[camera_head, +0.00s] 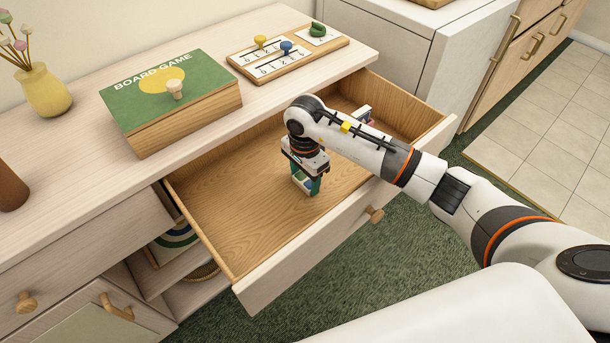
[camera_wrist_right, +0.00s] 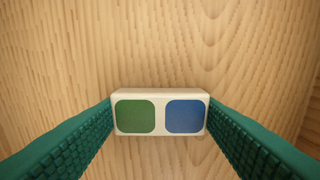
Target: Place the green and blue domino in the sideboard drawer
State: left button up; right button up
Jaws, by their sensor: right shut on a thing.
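The green and blue domino (camera_wrist_right: 160,113) is a cream block with one green and one blue square, seen in the right wrist view. My right gripper (camera_wrist_right: 160,125) is shut on it, with a green pad at each end. In the head view the right gripper (camera_head: 306,186) points down inside the open sideboard drawer (camera_head: 235,235), low over its wooden floor. Whether the domino touches the floor is unclear. The domino (camera_head: 304,184) is partly hidden by the gripper there. My left gripper is not in view.
A green board game box (camera_head: 170,100) and a wooden scoring board (camera_head: 290,53) stand on the sideboard top (camera_head: 75,165). A small pale block (camera_head: 363,113) shows behind my right arm in the drawer. A yellow vase (camera_head: 44,92) stands at the left. The drawer's left half is clear.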

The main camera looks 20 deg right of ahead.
aim_at(305, 180)
jog(key=o, duration=1)
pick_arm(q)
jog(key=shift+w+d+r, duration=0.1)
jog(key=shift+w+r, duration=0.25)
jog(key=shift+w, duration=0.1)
pick_arm(e)
jog(key=shift+o, duration=0.2)
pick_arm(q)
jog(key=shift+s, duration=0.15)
pick_arm(e)
jog(key=shift+r, duration=0.15)
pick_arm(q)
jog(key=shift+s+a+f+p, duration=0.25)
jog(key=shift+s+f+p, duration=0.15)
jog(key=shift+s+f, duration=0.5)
pick_arm(e)
notch_tip(305, 180, up, 12)
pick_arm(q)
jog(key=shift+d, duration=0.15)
